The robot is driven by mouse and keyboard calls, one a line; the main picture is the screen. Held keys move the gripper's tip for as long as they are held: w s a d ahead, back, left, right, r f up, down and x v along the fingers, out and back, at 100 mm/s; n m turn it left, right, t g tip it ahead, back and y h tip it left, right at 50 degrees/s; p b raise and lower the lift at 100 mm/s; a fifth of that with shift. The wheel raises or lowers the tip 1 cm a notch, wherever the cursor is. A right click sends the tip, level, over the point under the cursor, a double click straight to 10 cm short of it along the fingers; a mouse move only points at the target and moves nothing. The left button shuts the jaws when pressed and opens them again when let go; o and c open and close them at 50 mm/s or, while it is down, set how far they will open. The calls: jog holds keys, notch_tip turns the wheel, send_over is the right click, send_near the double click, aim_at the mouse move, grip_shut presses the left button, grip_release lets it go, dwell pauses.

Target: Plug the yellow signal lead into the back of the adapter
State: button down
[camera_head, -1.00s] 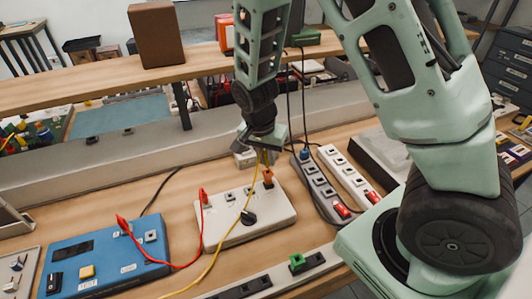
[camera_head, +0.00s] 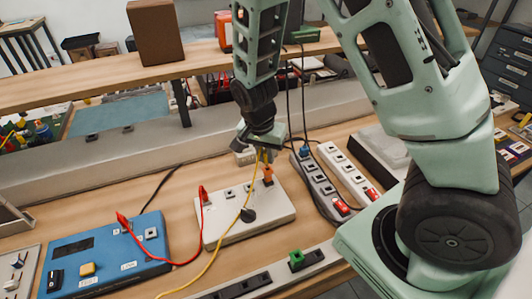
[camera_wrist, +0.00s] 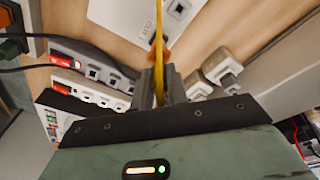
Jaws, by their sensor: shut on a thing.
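My gripper (camera_head: 262,142) points down above the far right part of a white socket box (camera_head: 228,232), shut on the yellow lead (camera_head: 226,237). In the wrist view the yellow lead (camera_wrist: 158,72) runs between the fingers (camera_wrist: 160,85). From the gripper it hangs across the white box toward the lower left. An orange plug (camera_head: 268,174) shows just below the gripper at the box; I cannot tell whether it belongs to the lead or is seated. Small pale grey blocks (camera_wrist: 216,66) stand beside the fingers in the wrist view; I cannot tell whether one is the adapter.
A blue box (camera_head: 105,258) at left has a red lead (camera_head: 184,263) running to the white box. A grey power strip (camera_head: 320,188) and a white power strip (camera_head: 346,170) lie to the right. A shelf (camera_head: 100,85) spans the back.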

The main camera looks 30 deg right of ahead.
jog(key=shift+f, duration=1)
dwell(3.3)
jog(key=c, duration=1.3)
grip_release()
jog(key=a+r+p, duration=0.3)
jog(key=r+p, duration=0.2)
jog(key=r, duration=1.7)
jog(key=shift+s, duration=0.25)
